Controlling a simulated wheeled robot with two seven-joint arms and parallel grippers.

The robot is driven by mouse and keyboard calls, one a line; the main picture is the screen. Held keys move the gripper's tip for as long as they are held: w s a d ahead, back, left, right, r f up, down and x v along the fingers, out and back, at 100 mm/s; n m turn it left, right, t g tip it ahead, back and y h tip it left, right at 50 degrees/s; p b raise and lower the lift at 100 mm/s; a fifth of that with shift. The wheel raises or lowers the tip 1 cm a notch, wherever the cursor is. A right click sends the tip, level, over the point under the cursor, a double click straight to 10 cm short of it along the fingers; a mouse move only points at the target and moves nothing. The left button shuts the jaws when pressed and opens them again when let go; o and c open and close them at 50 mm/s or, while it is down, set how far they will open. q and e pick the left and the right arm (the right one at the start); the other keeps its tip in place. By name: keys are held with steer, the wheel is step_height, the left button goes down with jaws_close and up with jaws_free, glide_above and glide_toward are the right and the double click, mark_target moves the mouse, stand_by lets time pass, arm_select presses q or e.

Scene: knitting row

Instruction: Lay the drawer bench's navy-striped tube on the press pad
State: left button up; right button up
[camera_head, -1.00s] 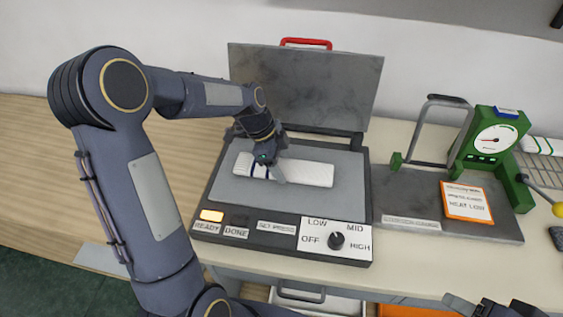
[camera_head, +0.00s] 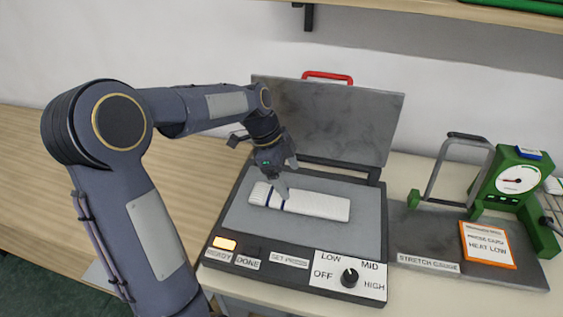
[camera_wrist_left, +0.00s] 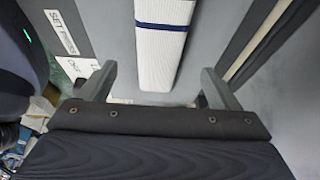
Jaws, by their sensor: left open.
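The white tube with navy stripes near its left end (camera_head: 312,204) lies flat on the grey press pad (camera_head: 352,229) of the open press. It also shows in the left wrist view (camera_wrist_left: 160,55), with a navy band across it. My left gripper (camera_head: 284,180) is open just above the tube's striped end. In the left wrist view its two fingers (camera_wrist_left: 157,85) are spread wide, one to each side of the tube and apart from it. My right gripper is not in view.
The press lid (camera_head: 335,120) with its red handle stands raised behind the pad. The front panel has a lit READY lamp (camera_head: 225,243) and a dial (camera_head: 349,277). A green stretch gauge (camera_head: 515,185) stands to the right. The wooden table at left (camera_head: 60,165) is clear.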

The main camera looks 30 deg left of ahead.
arm_select(q)
steer(key=v, duration=0.5)
steer(key=s+d+r+n+t, duration=0.2)
steer(key=s+d+n, duration=0.1)
steer(key=s+n, duration=0.8)
steer(key=s+d+f+n+t, duration=0.1)
steer(key=s+f+n, duration=0.1)
steer(key=s, duration=0.3)
steer(key=s+d+f+n+t, duration=0.1)
steer(key=s+d+f+n, duration=0.1)
steer(key=s, duration=0.4)
steer(key=shift+d+f+n+y, duration=0.15)
steer(key=shift+d+n+y, duration=0.15)
steer(key=shift+n, duration=0.6)
